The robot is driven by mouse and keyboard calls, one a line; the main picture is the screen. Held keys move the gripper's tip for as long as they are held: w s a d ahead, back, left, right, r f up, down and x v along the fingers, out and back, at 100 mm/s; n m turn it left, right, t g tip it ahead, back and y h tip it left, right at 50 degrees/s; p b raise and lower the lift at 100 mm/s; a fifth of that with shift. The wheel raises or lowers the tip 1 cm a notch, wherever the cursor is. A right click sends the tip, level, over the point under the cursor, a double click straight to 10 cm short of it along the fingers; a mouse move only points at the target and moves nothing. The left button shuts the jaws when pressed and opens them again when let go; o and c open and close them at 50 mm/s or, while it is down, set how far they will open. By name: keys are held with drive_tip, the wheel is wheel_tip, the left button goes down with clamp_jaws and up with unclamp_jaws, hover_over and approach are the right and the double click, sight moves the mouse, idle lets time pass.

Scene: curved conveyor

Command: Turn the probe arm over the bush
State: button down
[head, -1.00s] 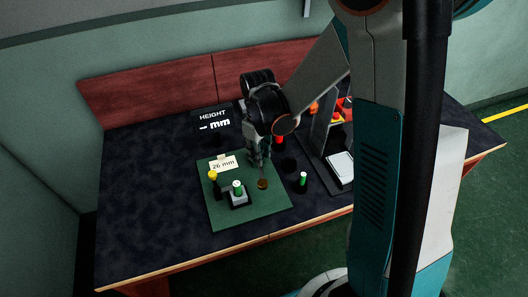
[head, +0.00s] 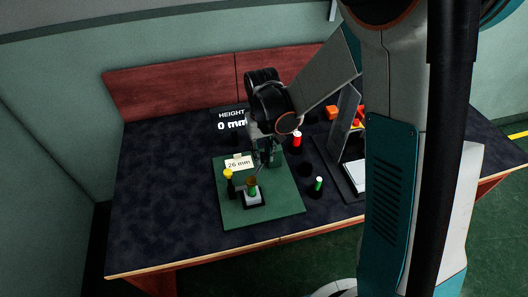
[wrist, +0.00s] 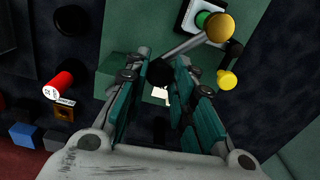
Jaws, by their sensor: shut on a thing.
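My gripper (head: 264,162) points down at the back of the green base plate (head: 285,205). In the wrist view its fingers (wrist: 161,95) straddle a dark part at the inner end of the probe arm (wrist: 185,46), a thin grey rod; the fingers hide much of it. The brass disc (wrist: 219,27) at the arm's outer end lies over the green bush (wrist: 203,18). In the head view the disc (head: 251,180) appears directly above the bush (head: 253,190), which stands on a pale block (head: 254,199). I cannot tell whether they touch. The height display (head: 231,120) reads 0 mm.
A yellow knob (head: 228,174) on a dark post stands left of the bush. A card (head: 239,163) reads 26 mm. Right of the plate are a green-topped piece (head: 318,184) and a red cylinder (head: 297,139). A dark rack stands farther right. The table's left side is clear.

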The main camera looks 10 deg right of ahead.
sight(262, 155)
drive_tip(key=shift+w, duration=0.1)
drive_tip(key=c, duration=1.3)
unclamp_jaws()
drive_tip(key=shift+a, duration=0.1)
drive_tip(key=shift+c, duration=0.2)
drive_tip(key=shift+r, duration=0.1)
wheel_tip(262, 155, up, 12)
drive_tip(key=s+d+r+t, duration=0.3)
drive_tip(key=s, duration=0.6)
drive_tip(key=s+d+r+t, duration=0.3)
drive_tip(key=s+r+t, duration=0.1)
drive_tip(key=s, duration=0.5)
drive_tip(key=shift+m, duration=0.4)
